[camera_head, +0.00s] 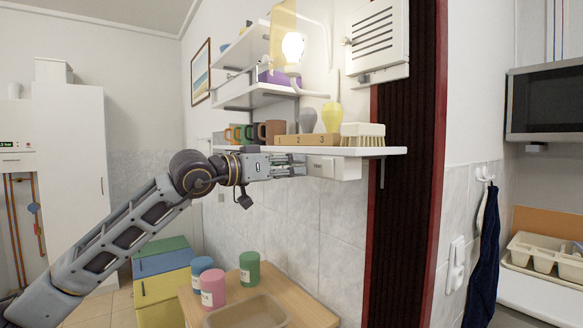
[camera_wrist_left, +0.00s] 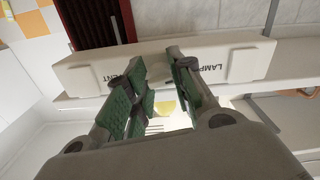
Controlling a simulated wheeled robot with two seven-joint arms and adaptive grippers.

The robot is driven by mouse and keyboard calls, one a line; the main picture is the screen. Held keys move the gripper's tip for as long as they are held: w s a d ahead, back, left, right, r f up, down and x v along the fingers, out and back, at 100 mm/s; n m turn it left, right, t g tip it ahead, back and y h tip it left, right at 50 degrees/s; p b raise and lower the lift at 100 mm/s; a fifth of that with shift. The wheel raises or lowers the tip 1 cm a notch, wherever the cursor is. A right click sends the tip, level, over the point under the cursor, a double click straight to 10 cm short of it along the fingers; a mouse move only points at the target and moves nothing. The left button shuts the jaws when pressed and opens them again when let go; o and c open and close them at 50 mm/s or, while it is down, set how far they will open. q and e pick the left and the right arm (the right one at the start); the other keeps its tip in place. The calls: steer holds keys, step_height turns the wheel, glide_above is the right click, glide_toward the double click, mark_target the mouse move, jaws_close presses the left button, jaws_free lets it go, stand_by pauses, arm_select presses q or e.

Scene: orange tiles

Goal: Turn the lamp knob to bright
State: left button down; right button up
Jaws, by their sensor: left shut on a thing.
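A pale control box (camera_head: 322,168) is at the front of the lower wall shelf. In the left wrist view the box (camera_wrist_left: 235,60) fills the upper part and carries the upside-down words LAMP and VENT. My left gripper (camera_head: 297,165) reaches in from the left and meets the box front. In the wrist view its green-padded fingers (camera_wrist_left: 159,66) point at the box near the LAMP word, shut on the lamp knob, which the fingers mostly hide. Its setting cannot be read. The lamp bulb (camera_head: 293,47) glows above. My right gripper is not in view.
The shelf (camera_head: 390,151) above the box holds several mugs (camera_head: 270,131), a numbered wooden block (camera_head: 290,140), bulb-shaped items and a brush (camera_head: 363,134). A wooden table (camera_head: 310,312) with canisters (camera_head: 212,286) stands below. A dark red-edged doorway (camera_head: 402,200) is to the right.

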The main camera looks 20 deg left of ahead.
arm_select(q)
steer(key=shift+f+m, duration=0.25)
steer(key=shift+m, duration=0.15)
steer(key=c, duration=1.5)
jaws_free()
steer(key=shift+o, duration=1.3)
steer(key=shift+r, duration=0.15)
steer(key=v, duration=1.2)
